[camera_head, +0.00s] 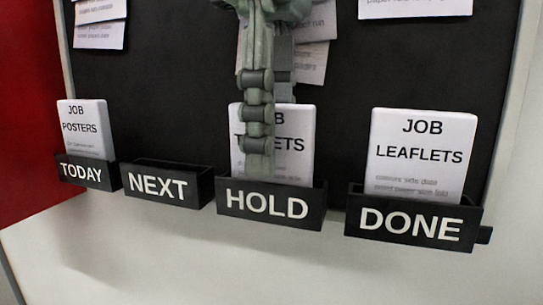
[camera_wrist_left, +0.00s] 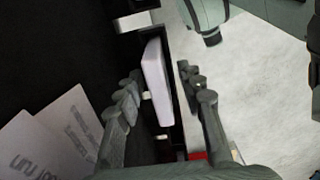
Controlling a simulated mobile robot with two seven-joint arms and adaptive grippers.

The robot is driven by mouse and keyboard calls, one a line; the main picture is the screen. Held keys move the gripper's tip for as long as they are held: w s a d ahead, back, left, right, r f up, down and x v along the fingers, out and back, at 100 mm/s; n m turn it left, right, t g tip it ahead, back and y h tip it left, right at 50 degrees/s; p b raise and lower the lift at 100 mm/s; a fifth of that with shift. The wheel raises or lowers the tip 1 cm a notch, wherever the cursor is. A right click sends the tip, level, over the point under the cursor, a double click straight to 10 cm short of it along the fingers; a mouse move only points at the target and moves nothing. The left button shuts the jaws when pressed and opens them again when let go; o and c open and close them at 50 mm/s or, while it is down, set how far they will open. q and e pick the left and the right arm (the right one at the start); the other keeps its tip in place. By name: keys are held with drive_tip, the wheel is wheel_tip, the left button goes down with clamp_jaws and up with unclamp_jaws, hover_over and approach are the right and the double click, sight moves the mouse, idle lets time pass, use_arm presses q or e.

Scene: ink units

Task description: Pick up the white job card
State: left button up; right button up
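A white job card (camera_head: 296,140) stands upright in the black HOLD holder (camera_head: 270,203); its lettering is partly hidden behind my left gripper (camera_head: 256,168). My left gripper points down from above, with its fingers in line with this card. In the left wrist view the gripper (camera_wrist_left: 159,76) is open, and the white card (camera_wrist_left: 156,78) shows edge-on between the two fingers, with gaps on both sides. Other white cards stand in the TODAY holder (camera_head: 82,173), reading JOB POSTERS (camera_head: 88,128), and in the DONE holder (camera_head: 415,221), reading JOB LEAFLETS (camera_head: 420,153). My right gripper is not in view.
The NEXT holder (camera_head: 168,186) is empty. The holders sit along the bottom of a black board (camera_head: 180,80) with loose paper sheets (camera_head: 100,20) higher up. One sheet (camera_head: 312,62) hangs behind my left gripper. A red panel (camera_head: 28,110) is at the left.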

use_arm(q)
drive_tip(key=c, duration=0.4)
clamp_jaws()
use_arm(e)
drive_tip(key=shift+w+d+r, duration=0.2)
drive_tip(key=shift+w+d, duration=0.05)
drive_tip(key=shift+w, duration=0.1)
use_arm(q)
drive_tip(key=shift+r, duration=0.1)
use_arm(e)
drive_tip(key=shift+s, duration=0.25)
use_arm(q)
drive_tip(key=shift+r, duration=0.45)
wheel_tip(320, 180, up, 3)
drive_tip(key=shift+f, duration=0.2)
drive_tip(key=s+a+r, duration=0.6)
drive_tip(key=a+r, duration=0.1)
drive_tip(key=a, duration=0.2)
drive_tip(key=shift+s+a+r, duration=0.2)
drive_tip(key=shift+s+a, duration=0.05)
drive_tip(key=shift+s, duration=0.1)
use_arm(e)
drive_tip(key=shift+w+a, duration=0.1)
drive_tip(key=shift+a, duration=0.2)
